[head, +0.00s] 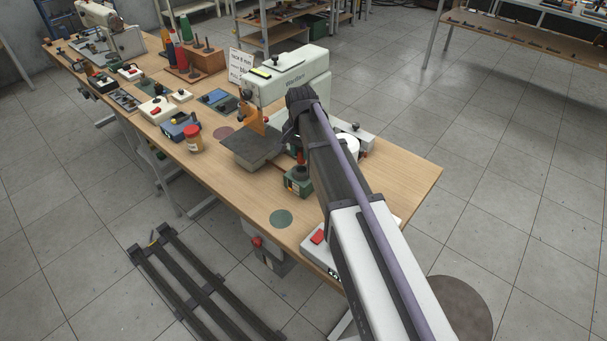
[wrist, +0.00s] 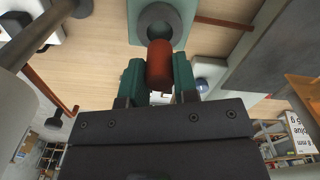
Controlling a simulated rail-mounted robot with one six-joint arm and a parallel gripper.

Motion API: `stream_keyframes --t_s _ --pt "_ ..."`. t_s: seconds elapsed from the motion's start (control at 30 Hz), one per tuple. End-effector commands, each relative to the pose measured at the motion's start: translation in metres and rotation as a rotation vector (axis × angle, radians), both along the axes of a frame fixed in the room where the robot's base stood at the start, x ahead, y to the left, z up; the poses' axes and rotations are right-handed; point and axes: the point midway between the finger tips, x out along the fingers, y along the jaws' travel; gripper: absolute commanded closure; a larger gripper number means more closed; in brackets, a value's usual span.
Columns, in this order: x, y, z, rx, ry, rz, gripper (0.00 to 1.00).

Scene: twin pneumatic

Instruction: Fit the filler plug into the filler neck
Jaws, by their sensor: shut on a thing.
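The filler plug (wrist: 159,66) is a reddish-brown cylinder between the green fingers of my gripper (wrist: 158,80) in the wrist view. My gripper is shut on it. The filler neck (wrist: 155,17) is a dark round ring on a green block. The plug's far end overlaps the near edge of the ring in this view. In the head view the neck (head: 299,173) sits on top of the small green block (head: 297,185), with the red plug (head: 301,158) just above it. I cannot tell whether they touch. My arm partly hides this spot.
The white sewing machine (head: 290,75) stands behind, with an orange bracket (head: 257,118) and a dark plate (head: 250,147) to the left. A red-lidded jar (head: 194,138) is further left. A box with a red switch (head: 318,237) is near the front edge. Bare wood lies to the right.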

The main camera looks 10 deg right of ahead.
Motion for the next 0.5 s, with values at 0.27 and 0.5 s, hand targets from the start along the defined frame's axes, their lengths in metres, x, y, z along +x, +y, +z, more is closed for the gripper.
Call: stream_keyframes --t_s 0.27,0.5 --pt "0.000 0.000 -0.034 0.000 0.000 0.000 0.95" --pt "0.000 0.000 -0.050 0.000 0.000 0.000 0.95"
